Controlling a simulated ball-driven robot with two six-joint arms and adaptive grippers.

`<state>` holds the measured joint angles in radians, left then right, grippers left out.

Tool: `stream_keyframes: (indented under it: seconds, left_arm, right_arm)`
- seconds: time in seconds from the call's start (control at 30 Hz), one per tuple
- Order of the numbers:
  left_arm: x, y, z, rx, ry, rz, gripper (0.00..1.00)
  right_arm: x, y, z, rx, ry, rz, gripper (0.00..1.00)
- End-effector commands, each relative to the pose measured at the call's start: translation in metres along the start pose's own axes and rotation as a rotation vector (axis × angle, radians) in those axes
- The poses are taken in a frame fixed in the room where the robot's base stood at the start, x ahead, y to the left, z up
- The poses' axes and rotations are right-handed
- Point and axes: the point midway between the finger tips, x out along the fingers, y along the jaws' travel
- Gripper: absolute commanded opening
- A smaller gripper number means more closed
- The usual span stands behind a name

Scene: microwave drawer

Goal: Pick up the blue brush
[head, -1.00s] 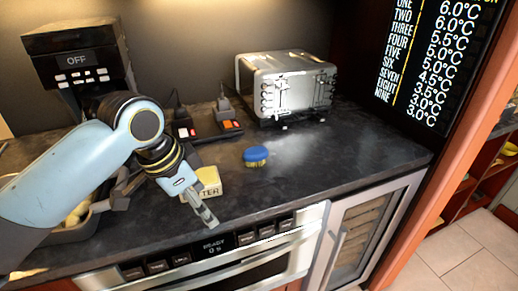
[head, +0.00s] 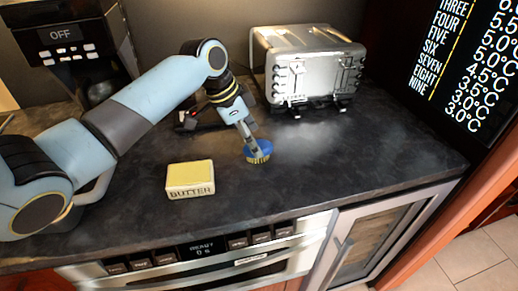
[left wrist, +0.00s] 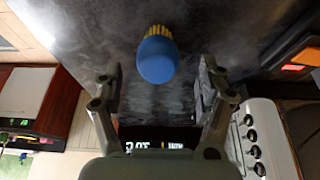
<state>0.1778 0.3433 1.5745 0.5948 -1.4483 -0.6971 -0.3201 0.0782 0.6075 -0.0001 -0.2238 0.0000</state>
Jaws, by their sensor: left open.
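The blue brush (head: 264,148) has a rounded blue top and yellow bristles and sits on the dark counter, bristles down. My left gripper (head: 252,146) is at the brush in the head view, its fingers partly covering the brush. In the left wrist view the brush (left wrist: 157,56) lies ahead, between the lines of the two open fingers of my left gripper (left wrist: 157,82). Dark counter shows on both sides of the brush there, so the fingers do not touch it. My right gripper is not in view.
A yellow butter box (head: 190,178) lies on the counter, left of the brush. A silver toaster (head: 310,70) stands behind it to the right. A black coffee machine (head: 70,50) stands at the back left. The counter right of the brush is clear.

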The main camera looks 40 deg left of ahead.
Motion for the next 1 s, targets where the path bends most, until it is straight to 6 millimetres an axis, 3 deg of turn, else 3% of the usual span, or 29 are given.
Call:
stream_keyframes:
  seconds: [0.2,0.5,0.7,1.0]
  left_arm:
    - [0.033,0.002,-0.003,-0.002,0.000,0.003,0.74]
    - [0.041,0.002,-0.002,0.000,0.000,0.000,0.74]
    - [0.041,0.002,-0.002,0.000,0.000,0.001,0.49]
    - [0.041,0.002,-0.002,-0.001,0.000,0.001,0.10]
  right_arm:
    - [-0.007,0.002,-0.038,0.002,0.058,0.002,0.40]
    - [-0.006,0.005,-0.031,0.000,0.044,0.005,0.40]
    - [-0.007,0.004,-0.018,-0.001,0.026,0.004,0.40]
    - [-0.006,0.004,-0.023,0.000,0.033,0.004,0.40]
